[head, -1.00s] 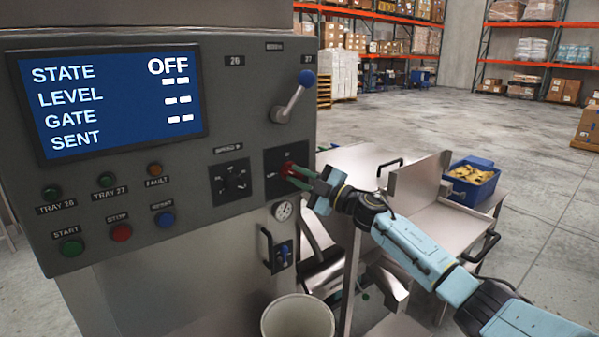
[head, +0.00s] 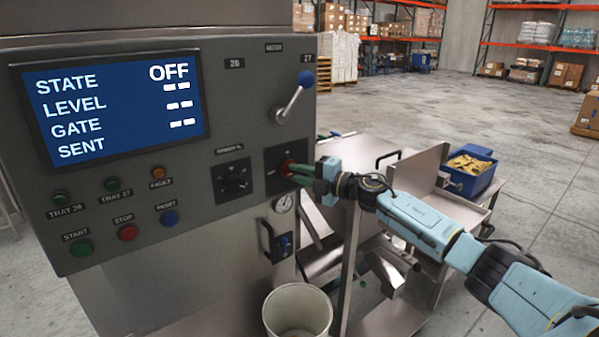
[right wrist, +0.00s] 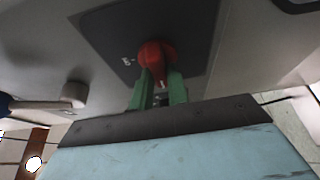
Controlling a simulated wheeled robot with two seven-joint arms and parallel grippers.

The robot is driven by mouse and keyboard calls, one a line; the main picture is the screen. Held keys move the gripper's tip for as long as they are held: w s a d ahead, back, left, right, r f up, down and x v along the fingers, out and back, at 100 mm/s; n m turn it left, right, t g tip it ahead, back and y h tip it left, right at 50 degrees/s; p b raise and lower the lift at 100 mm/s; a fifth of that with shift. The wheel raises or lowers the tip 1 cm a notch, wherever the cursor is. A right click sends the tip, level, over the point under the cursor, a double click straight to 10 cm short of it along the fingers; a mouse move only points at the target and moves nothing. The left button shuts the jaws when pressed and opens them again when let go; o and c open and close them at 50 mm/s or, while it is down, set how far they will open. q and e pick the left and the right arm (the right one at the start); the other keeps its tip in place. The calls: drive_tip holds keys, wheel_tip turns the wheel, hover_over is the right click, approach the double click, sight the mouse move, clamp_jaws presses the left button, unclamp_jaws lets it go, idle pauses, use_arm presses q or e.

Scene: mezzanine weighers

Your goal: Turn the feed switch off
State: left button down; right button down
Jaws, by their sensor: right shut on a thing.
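The feed switch is a red rotary knob (head: 286,168) on a dark square plate at the right side of the grey control panel (head: 240,110). My right gripper (head: 296,171) is at the knob, its green fingers shut on it. In the right wrist view the red knob (right wrist: 156,62) sits between the green fingertips (right wrist: 158,85), with a small label left of it. The display (head: 118,108) reads STATE OFF, with dashes beside other lines. My left gripper is not in view.
A lever with a blue ball (head: 307,78) stands out above the switch. A black dial (head: 235,181) is left of it, and several push buttons are lower left. A pale bucket (head: 297,312) stands below. A steel cart and a blue bin (head: 469,178) are at right.

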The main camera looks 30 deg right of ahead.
idle(0.3)
drive_tip(key=c, duration=1.4)
unclamp_jaws()
drive_tip(key=shift+o, duration=0.2)
drive_tip(key=b+v, duration=0.3)
drive_tip(key=v, duration=1)
drive_tip(key=shift+s+b, duration=0.15)
drive_tip(key=shift+b, duration=0.2)
drive_tip(key=shift+d, duration=0.1)
